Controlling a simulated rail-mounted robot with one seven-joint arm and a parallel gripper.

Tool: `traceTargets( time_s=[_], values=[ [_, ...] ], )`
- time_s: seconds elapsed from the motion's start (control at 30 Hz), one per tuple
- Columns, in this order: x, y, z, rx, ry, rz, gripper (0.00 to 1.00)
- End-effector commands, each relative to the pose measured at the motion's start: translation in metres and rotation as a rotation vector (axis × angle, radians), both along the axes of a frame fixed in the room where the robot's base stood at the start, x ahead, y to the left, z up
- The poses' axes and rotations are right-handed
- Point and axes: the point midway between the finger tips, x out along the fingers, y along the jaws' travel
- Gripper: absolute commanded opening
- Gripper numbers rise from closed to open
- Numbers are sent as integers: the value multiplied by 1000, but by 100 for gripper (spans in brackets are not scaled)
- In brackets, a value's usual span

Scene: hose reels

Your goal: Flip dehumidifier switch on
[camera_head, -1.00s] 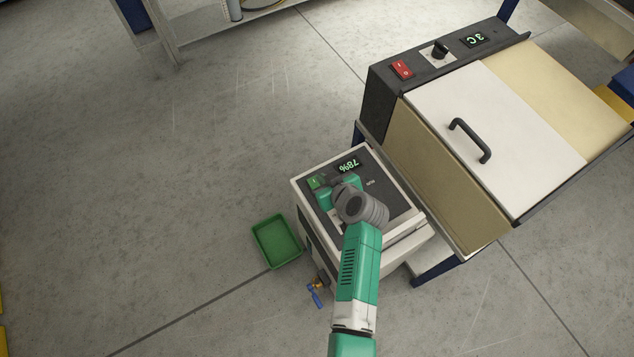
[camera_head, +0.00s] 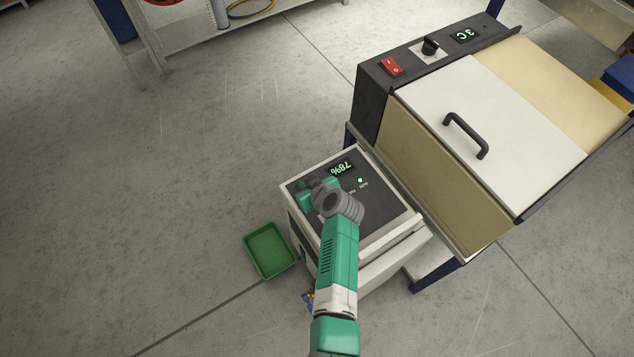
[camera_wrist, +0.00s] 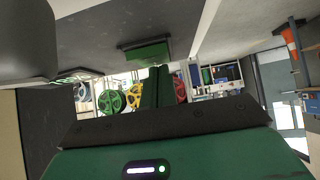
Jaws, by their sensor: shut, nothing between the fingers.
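The dehumidifier (camera_head: 378,232) is a pale box with a dark top panel and a green 78% display (camera_head: 341,168). A small green lamp (camera_head: 361,181) glows on the panel. My gripper is low over the panel's left part in the head view, where my arm covers the dehumidifier's switch. In the wrist view my gripper (camera_wrist: 157,74) has its dark green fingers together with nothing held. A green rocker switch (camera_wrist: 145,49) on the dark panel shows just beyond the fingertips. I cannot tell whether they touch.
A larger cabinet (camera_head: 488,130) stands close on the right, with a red switch (camera_head: 390,67), black knob (camera_head: 430,46), 3C display and a handle (camera_head: 466,136). A green tray (camera_head: 270,250) lies on the floor at left. The floor further left is clear.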

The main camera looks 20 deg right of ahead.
Motion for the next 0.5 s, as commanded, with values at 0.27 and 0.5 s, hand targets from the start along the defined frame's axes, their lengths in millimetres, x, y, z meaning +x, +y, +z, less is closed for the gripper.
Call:
traceTargets(
  time_s=[0.27,0.5],
  values=[
    [-2,-3,0,1,-4,-6,0],
    [-12,-5,1,0,-4,-6,0]
  ],
)
